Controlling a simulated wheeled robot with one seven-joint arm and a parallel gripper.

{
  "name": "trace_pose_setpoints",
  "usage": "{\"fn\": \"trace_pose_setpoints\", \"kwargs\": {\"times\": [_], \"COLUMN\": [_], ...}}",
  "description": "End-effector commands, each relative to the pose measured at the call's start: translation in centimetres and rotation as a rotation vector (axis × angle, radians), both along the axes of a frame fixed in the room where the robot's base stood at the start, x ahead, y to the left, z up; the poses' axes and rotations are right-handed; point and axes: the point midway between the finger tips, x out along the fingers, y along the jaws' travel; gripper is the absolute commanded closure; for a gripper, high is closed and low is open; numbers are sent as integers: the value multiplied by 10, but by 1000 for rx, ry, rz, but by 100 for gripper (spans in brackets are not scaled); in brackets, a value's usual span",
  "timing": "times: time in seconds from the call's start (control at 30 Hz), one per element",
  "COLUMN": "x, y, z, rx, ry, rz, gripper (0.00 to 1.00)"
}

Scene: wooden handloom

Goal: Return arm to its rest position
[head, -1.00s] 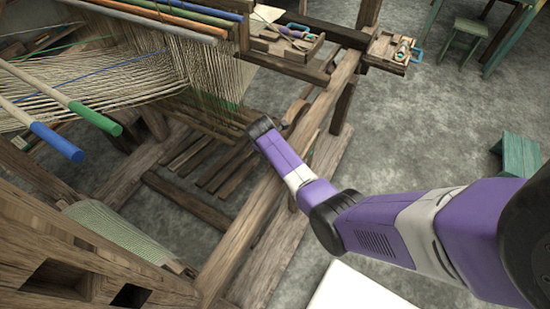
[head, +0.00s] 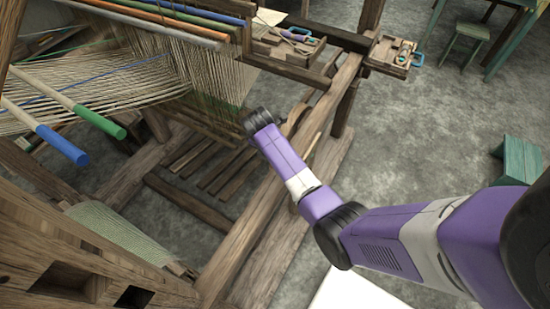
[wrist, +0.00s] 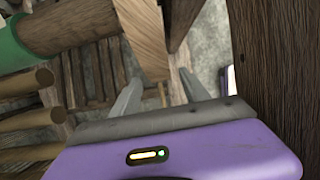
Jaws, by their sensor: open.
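My gripper (wrist: 160,78) shows in the wrist view with its two grey fingers apart and nothing visibly held between them. A pale wooden bar lies between and beyond the fingers, and I cannot tell whether they touch it. In the head view my purple arm reaches from the right edge to the loom's side, and the gripper itself is hidden beyond the wrist. The wooden loom (head: 235,250) fills the left of the head view, with pale warp threads (head: 150,70) hanging close to the arm's far end.
A dark wooden post (wrist: 275,70) stands close on the right in the wrist view. A green-ended roller (wrist: 12,45) is at upper left. In the head view, a small tool tray (head: 392,58) sits on the loom's far beam. Open floor (head: 430,130) lies right, with a green stool (head: 522,158).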

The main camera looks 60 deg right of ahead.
Motion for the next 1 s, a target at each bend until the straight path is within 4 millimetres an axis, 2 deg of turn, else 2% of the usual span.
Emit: {"fn": "trace_pose_setpoints", "kwargs": {"times": [0.17, 0.77, 0.87, 1.0], "x": [-1, 0, 2, 9], "y": [3, 4, 9, 26], "z": [9, 9, 4, -8], "rx": [0, 0, -2, -9], "ry": [0, -1, -27, -124], "rz": [1, -1, -5, -24], "gripper": [46, 46, 46, 46]}}
